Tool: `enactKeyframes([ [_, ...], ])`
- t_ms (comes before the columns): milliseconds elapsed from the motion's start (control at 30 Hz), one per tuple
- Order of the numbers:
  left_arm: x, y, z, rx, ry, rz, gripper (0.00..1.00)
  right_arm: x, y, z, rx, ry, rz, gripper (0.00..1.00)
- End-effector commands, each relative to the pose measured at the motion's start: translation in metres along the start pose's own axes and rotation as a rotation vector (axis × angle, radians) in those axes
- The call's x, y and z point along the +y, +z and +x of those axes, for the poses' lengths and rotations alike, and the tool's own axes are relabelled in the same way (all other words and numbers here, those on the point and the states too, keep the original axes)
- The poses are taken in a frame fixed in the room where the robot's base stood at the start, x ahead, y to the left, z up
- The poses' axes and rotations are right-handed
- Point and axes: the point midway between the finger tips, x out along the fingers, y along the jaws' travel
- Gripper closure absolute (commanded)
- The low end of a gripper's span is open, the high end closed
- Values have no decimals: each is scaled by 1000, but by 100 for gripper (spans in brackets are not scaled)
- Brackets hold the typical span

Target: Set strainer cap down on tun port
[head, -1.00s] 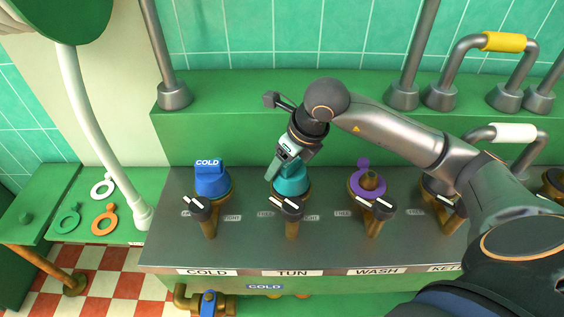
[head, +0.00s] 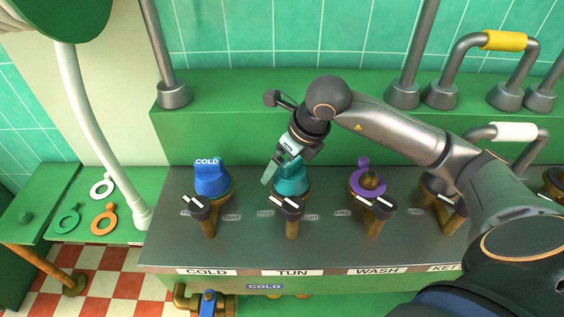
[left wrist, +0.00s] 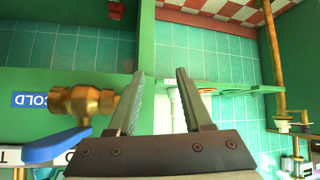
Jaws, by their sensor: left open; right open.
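The teal strainer cap (head: 292,180) sits on the port above the TUN label (head: 292,273) in the head view, and looks upright. My right gripper (head: 275,172) is open at the cap's upper left side, its fingers close to the cap's top. I cannot tell whether a finger still touches it. The cap hides the top of the tun port. My left gripper (left wrist: 157,85) shows only in the left wrist view, open and empty, beside a brass valve (left wrist: 82,100).
Clamp handles stand before each port. Loose rings, one orange (head: 104,222), lie on the left shelf. Steel pipes rise behind.

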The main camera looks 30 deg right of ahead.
Motion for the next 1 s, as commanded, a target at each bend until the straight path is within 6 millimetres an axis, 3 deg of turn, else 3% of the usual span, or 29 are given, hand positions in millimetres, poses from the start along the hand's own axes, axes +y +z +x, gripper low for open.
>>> enactKeyframes([
  [33,-2,4,-1,-11,-5,0,50,-2,3,-16,-11,-6,-2,0],
  [200,-4,5,-3,-12,-9,-1,50,-2,3,-59,-11,-7,-2,0],
  [433,-5,4,-5,-12,-14,-1,50,-1,2,-103,-10,-6,-2,0],
  [633,-7,3,-6,-9,-17,-1,50,-1,1,-119,-8,-5,0,0],
  [1000,-7,8,-6,-17,-19,-2,50,-1,1,-120,-6,-4,0,0],
])
